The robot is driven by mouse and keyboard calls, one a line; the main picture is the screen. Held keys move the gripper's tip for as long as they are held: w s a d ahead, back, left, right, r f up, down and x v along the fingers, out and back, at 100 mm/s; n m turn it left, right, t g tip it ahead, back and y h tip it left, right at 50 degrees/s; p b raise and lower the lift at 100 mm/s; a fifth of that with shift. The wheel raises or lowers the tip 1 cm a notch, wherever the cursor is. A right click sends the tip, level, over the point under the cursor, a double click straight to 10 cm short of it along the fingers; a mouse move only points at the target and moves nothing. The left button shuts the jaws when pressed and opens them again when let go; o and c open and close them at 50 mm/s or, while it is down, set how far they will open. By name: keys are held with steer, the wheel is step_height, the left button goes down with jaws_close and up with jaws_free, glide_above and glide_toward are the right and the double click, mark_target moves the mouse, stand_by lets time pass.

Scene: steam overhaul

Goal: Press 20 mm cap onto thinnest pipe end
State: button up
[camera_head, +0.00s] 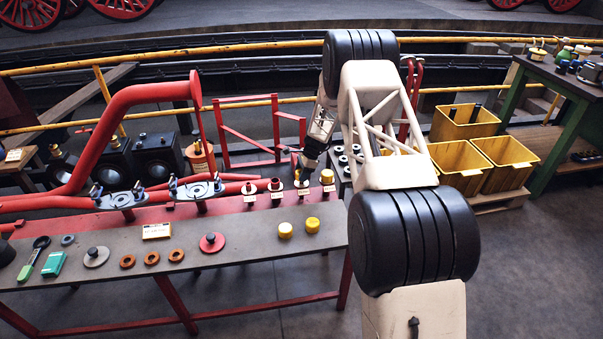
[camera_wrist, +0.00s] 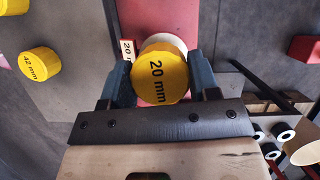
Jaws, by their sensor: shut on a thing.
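My gripper (camera_wrist: 160,84) is shut on the yellow cap marked 20 mm (camera_wrist: 160,78), with one dark finger on each side. In the head view my gripper (camera_head: 302,176) is low over the row of short pipe ends at the bench's red back edge. A pale round edge (camera_wrist: 176,42) shows behind the cap, and a tag reading 20 (camera_wrist: 127,49) is beside it. The cap hides what is beneath it, so I cannot tell whether it touches or sits on the pipe. Other pipe ends (camera_head: 276,186) stand to the left, and a yellow-topped one (camera_head: 327,177) stands to the right.
Two loose yellow caps (camera_head: 285,230) lie on the grey bench (camera_head: 222,272); one in the wrist view is marked 42 mm (camera_wrist: 38,62). Copper rings (camera_head: 151,258) and a red disc (camera_head: 212,242) lie further left. Yellow crates (camera_head: 465,122) stand behind my arm.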

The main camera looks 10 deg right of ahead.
steer(key=shift+f, duration=0.95)
stand_by(0.8)
steer(key=o, duration=1)
steer(key=shift+c, duration=0.5)
steer(key=shift+r, duration=0.15)
steer(key=shift+r, duration=3.35)
steer(key=shift+c, duration=0.3)
jaws_close()
